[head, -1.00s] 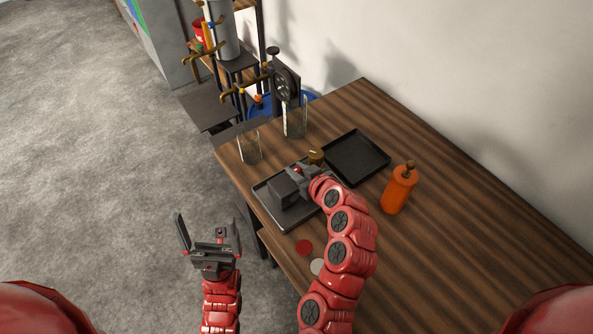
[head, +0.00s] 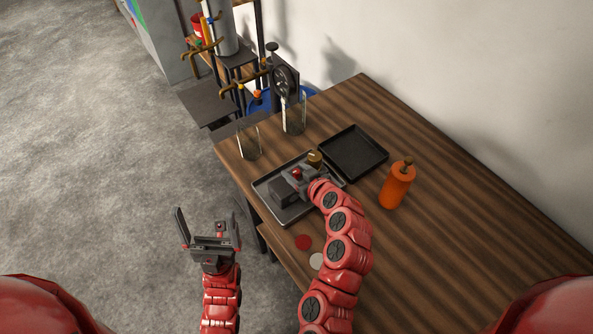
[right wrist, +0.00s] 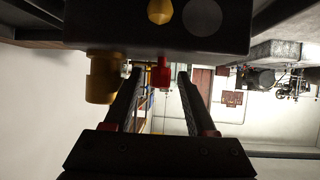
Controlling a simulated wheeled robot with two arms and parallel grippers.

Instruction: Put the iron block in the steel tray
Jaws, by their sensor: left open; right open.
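The iron block (head: 282,193) is a dark grey box at the left part of the steel tray (head: 291,220), the grey tray near the table's left edge. It appears to sit inside the tray; its underside is hidden. My right gripper (head: 296,175) is low over the tray, right beside the block, with its fingertips hard to make out in the head view. In the right wrist view, the two fingers (right wrist: 155,95) stand apart, with a small red piece showing between them. My left gripper (head: 209,228) is open and empty over the floor, left of the table.
A black tray (head: 384,160) lies behind the steel tray. A brass weight (head: 314,158) stands close to my right gripper. Two glass vessels (head: 249,142), a dial device (head: 285,82) and an orange bottle (head: 397,185) stand around. Red and white discs lie at the front. The table's right side is clear.

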